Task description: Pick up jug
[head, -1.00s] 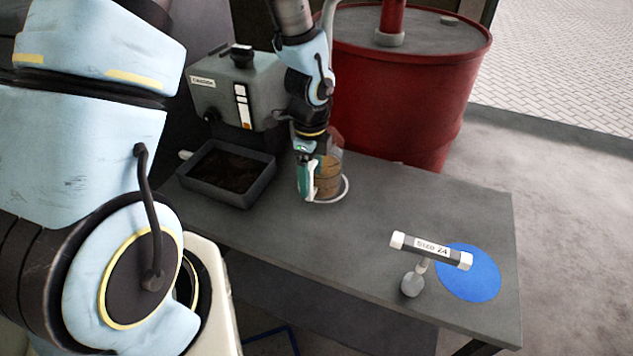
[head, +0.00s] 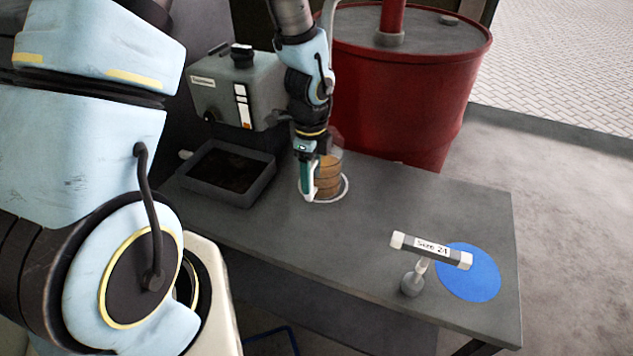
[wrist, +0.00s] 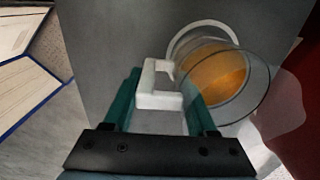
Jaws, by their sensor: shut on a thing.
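The jug (head: 328,176) is a clear vessel with amber liquid and stands upright on the grey bench, within a white ring marking (head: 346,187). In the wrist view the jug (wrist: 215,76) shows its round open rim, the amber liquid inside and a white handle (wrist: 158,86) on its left side. My gripper (head: 308,184) is down at the jug's left side in the head view. In the wrist view my gripper (wrist: 160,95) has its two green fingers on either side of the white handle and is shut on it. Part of the jug is hidden behind my gripper in the head view.
A grey tray (head: 262,185) with dark contents and a grey machine (head: 225,92) stand left of the jug. A red drum (head: 410,95) is behind the bench. A "Size 24" bar on a stand (head: 430,250) and a blue disc (head: 470,273) are at the right. The bench between is clear.

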